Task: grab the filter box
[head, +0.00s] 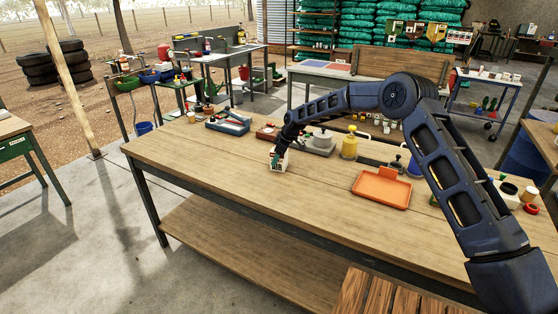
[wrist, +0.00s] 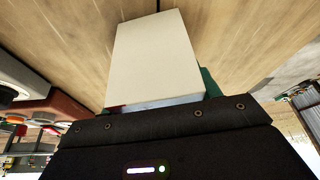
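In the wrist view the box (wrist: 158,55) fills the space right in front of my gripper. My gripper (head: 278,156) reaches down to the box at the end of my dark arm. A green finger part shows at the box's right side in the wrist view. The box hides most of the fingers, so I cannot tell whether they press on it or whether it is lifted.
A blue tool tray (head: 228,122) lies left of the box, and a dark red tray (head: 268,132) is just behind it. The table's front left is clear.

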